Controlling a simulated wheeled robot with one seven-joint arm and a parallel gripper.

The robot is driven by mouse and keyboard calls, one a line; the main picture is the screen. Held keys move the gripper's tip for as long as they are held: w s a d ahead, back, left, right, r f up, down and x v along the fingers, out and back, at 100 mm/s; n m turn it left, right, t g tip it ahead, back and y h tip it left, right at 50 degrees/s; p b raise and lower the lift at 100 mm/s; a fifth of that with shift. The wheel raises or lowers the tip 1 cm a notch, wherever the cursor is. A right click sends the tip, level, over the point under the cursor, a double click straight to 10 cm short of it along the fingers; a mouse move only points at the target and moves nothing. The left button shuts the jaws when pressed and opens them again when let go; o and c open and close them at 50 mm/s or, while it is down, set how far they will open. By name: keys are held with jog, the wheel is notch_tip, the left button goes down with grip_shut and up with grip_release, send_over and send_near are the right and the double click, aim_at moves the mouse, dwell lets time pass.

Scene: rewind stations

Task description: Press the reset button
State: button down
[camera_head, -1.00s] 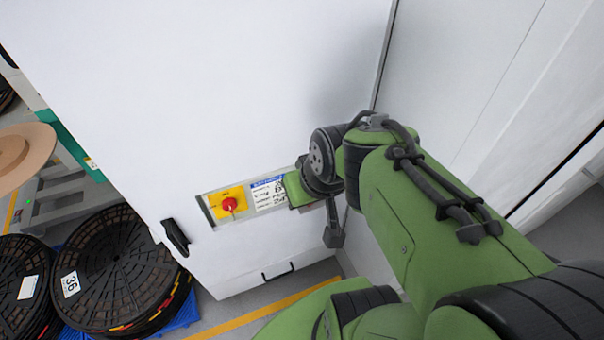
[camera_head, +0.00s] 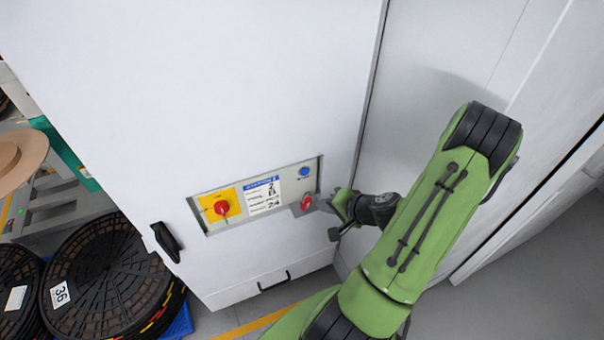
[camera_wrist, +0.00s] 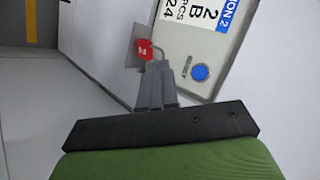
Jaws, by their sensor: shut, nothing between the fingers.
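A round blue button (camera_head: 304,172) sits at the upper right of the recessed control panel (camera_head: 207,225) on the white cabinet. The blue button also shows in the wrist view (camera_wrist: 200,72), to the right of my fingers. My gripper (camera_head: 327,205) is just right of the panel, below and to the right of the blue button, apart from it. In the wrist view my gripper (camera_wrist: 157,66) has its fingers together and empty, with their tips by a red tag-like part (camera_wrist: 144,48).
A red rotary switch on a yellow plate (camera_head: 221,206) is at the panel's left, beside a white label (camera_head: 263,196). The red part (camera_head: 306,202) lies below the blue button. A black door handle (camera_head: 166,242) is lower left. Black reels (camera_head: 105,280) stand farther left.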

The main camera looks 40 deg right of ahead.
aim_at(305, 172)
jog(key=shift+w, duration=0.1)
jog(key=w+d+p, duration=0.2)
jog(key=w, duration=0.6)
jog(key=shift+w+d+p, duration=0.15)
jog(key=shift+d+p, duration=0.1)
jog(key=shift+p, duration=0.15)
dwell(1.6)
jog(key=shift+w+d, duration=0.1)
jog(key=shift+w, duration=0.3)
jog(key=shift+w+d, duration=0.15)
jog(key=shift+w, duration=0.2)
dwell(0.7)
jog(key=shift+s+a+b, duration=0.25)
jog(key=shift+s+b, duration=0.3)
jog(key=shift+s, duration=0.2)
